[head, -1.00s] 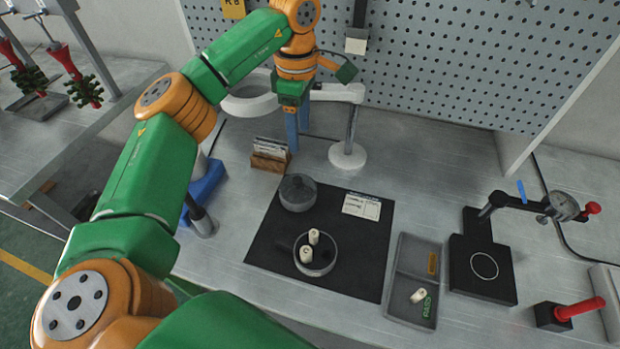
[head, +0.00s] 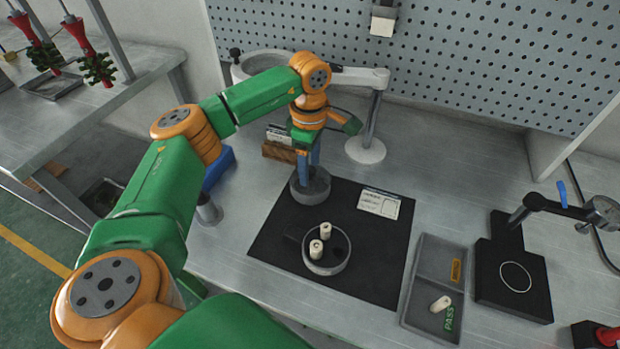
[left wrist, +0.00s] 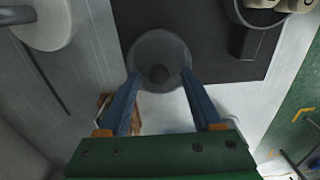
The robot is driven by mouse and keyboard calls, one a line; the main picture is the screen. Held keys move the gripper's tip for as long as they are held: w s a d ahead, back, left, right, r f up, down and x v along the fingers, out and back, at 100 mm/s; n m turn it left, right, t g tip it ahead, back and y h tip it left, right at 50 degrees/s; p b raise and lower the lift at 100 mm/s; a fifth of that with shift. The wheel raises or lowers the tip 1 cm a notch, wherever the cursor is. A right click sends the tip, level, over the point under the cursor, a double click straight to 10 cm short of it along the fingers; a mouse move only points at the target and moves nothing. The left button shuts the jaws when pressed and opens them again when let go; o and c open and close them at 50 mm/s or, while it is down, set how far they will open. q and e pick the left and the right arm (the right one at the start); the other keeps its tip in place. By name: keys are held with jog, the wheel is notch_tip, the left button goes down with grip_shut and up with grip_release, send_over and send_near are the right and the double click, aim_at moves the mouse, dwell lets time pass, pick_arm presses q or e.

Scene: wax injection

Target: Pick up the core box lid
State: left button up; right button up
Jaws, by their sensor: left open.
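The core box lid (head: 312,190) is a round grey disc with a small knob, lying on the black mat (head: 373,262) near its back left corner. My left gripper (head: 309,170) points down over the lid and is open. In the left wrist view the lid (left wrist: 158,52) lies between and just beyond the fingertips of the gripper (left wrist: 161,82), which straddle its near edge. I cannot tell whether the fingers touch it. The open round core box (head: 326,268) stands on the mat in front of the lid with two pale cores (head: 316,249) in it. My right gripper is not in view.
A wooden card holder (head: 279,152) stands close behind the lid. A white round stand base (head: 365,150) is behind the mat. A white label card (head: 379,203) lies on the mat. A grey two-part tray (head: 437,285) and a black gauge stand (head: 513,280) are to the right.

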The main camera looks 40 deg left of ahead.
pick_arm(q)
grip_shut()
dwell(1.4)
